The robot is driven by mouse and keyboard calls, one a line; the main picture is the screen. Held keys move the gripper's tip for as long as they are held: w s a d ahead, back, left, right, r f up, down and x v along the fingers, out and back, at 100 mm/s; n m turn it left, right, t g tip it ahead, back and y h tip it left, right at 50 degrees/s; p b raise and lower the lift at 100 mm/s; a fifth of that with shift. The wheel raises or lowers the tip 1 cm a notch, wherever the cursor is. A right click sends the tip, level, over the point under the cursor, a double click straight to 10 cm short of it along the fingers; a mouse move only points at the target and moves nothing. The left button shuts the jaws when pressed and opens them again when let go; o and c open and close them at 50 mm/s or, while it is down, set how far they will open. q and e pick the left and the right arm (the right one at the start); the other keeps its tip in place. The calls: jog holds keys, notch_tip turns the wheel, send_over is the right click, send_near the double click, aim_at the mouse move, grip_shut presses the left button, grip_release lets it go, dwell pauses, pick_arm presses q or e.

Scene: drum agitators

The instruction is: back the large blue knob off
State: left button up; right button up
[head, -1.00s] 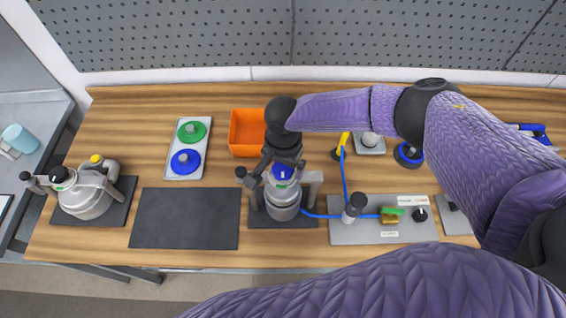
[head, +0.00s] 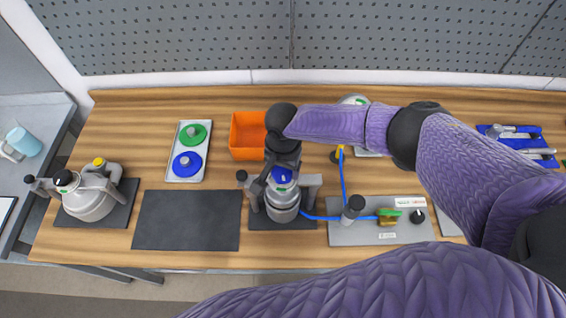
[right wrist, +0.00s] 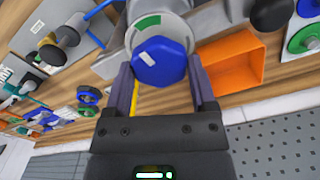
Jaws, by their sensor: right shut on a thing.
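The large blue knob (head: 283,175) sits on top of a grey metal agitator (head: 283,204) on a dark mat. In the right wrist view the knob (right wrist: 160,62) is a blue faceted cap with a white mark, and a green arc shows on the pale ring beside it. My right gripper (head: 272,178) reaches down from above onto the knob. In the wrist view its two fingers (right wrist: 160,78) flank the knob on opposite sides and are shut on it. My left gripper is not in view.
A blue hose (head: 320,217) runs from the agitator to a grey valve panel (head: 350,235). An orange bin (head: 246,153) stands behind. A tray (head: 174,178) with green and blue discs lies left. A second agitator (head: 90,200) stands far left. The dark mat (head: 187,220) between is empty.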

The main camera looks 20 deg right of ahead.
jog(key=shift+s+r+n+p, duration=0.1)
jog(key=shift+r+n+p, duration=0.1)
jog(key=shift+n+p, duration=0.6)
jog(key=shift+f+n, duration=0.1)
jog(key=shift+n, duration=0.8)
jog(key=n+p, duration=0.1)
jog(key=n, duration=0.5)
jog(key=shift+a+f, duration=0.1)
jog(key=n, duration=0.5)
jog(key=shift+n, duration=0.4)
jog(key=n, duration=0.4)
jog(key=shift+n, duration=0.3)
jog(key=n, duration=0.4)
jog(key=shift+s+f+n, duration=0.1)
jog(key=shift+n, duration=0.2)
jog(key=n+b, duration=0.1)
jog(key=n, duration=0.3)
jog(key=shift+s+n, duration=0.1)
jog(key=shift+n, duration=1.9)
